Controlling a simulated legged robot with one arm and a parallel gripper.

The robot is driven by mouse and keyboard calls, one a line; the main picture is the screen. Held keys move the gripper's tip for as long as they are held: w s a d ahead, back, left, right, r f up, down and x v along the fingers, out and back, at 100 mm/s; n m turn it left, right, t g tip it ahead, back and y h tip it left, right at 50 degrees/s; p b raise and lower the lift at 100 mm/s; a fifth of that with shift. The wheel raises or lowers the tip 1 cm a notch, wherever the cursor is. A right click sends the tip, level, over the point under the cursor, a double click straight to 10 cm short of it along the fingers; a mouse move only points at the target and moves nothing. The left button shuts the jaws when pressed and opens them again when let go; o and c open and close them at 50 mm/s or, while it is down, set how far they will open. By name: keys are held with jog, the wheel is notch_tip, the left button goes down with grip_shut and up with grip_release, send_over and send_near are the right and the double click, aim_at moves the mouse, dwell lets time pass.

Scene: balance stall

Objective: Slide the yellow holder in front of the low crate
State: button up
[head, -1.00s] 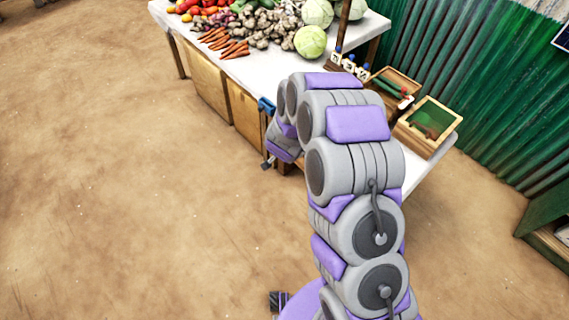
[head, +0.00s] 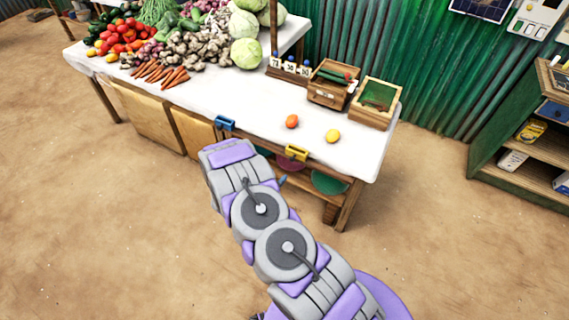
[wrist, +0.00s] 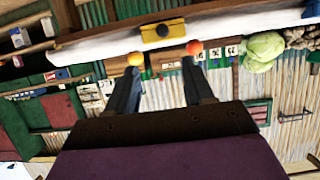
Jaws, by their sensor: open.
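The yellow holder (head: 296,153) sits on the front edge of the white table (head: 226,94). In the wrist view the yellow holder (wrist: 163,31) shows above the fingertips, roughly centred between them and apart from them. My gripper (wrist: 162,67) is open and empty. In the head view my arm hides most of it, below the table edge. Two wooden crates stand at the table's back right. The right one (head: 371,117) has a green inside and looks lower than the left one (head: 328,96). The holder is left of the right crate's front.
A blue holder (head: 224,123) sits farther left on the same edge. An orange fruit (head: 292,121) and a yellow fruit (head: 333,136) lie on the tabletop near the holder. Number cards (head: 289,66) and vegetables stand left of the crates. A green shelf (head: 483,140) is at the right.

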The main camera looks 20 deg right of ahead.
send_near(293, 160)
jog(key=d, duration=0.1)
jog(key=b+x, duration=0.2)
jog(key=x, duration=0.7)
jog(key=shift+w+d+f, duration=0.1)
jog(key=shift+d+f, duration=0.05)
jog(key=shift+d, duration=0.1)
jog(key=a, duration=0.3)
jog(key=shift+w, duration=0.3)
jog(key=shift+s+a, duration=0.1)
jog(key=shift+a, duration=0.2)
jog(key=shift+c, duration=0.9)
jog(key=shift+d+f, duration=0.1)
jog(key=shift+d, duration=1.1)
jog(key=c, duration=0.4)
jog(key=shift+d, duration=0.15)
jog(key=shift+c, duration=1.7)
jog(key=shift+a, duration=0.85)
grip_shut()
jog(key=shift+d, duration=0.15)
